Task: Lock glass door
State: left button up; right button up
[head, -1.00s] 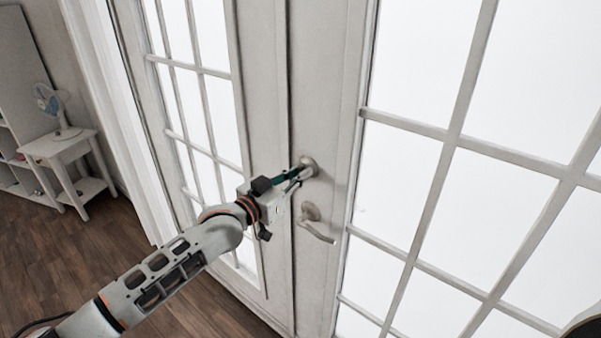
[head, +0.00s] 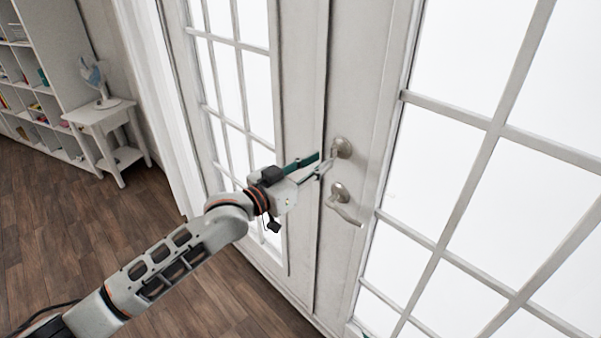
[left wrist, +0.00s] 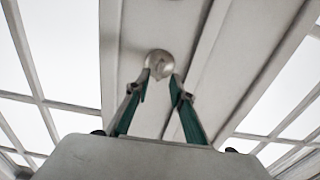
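The white glass door (head: 372,95) stands closed, with a round metal lock knob (head: 341,148) above a lever handle (head: 342,204). My left gripper (head: 318,163) is just to the left of the knob in the head view, its fingers apart. In the left wrist view the knob (left wrist: 159,64) sits just beyond the open fingertips (left wrist: 162,84), nearer the left finger. The small turn piece on the knob is hard to make out. I cannot tell whether a fingertip touches the knob. My right gripper is not in view.
A white side table (head: 100,115) with a small fan (head: 97,80) stands at the left, beside a white shelf unit (head: 45,50). A white curtain (head: 165,110) hangs beside the door. The wooden floor (head: 60,215) is clear.

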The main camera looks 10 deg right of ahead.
pick_arm(q)
jog(key=v, duration=0.6)
dwell(0.3)
jog(key=s+a+f+n+t+y, duration=0.25)
jog(key=s+a+f, duration=0.35)
jog(key=f, duration=0.4)
jog(key=s+a+f+n+t+y, duration=0.1)
jog(key=s+a+f+n+y, duration=0.25)
jog(key=a+f, duration=0.6)
jog(key=s+a+f+g+y, duration=0.2)
jog(key=s+a+f+y, duration=0.4)
jog(key=s+a+f, duration=0.9)
jog(key=shift+s+a+f+n+g+y, duration=0.3)
jog(key=shift+s+f+n+g, duration=0.1)
jog(key=shift+s+f, duration=0.4)
jog(key=shift+d+r, duration=0.1)
jog(key=shift+r, duration=0.05)
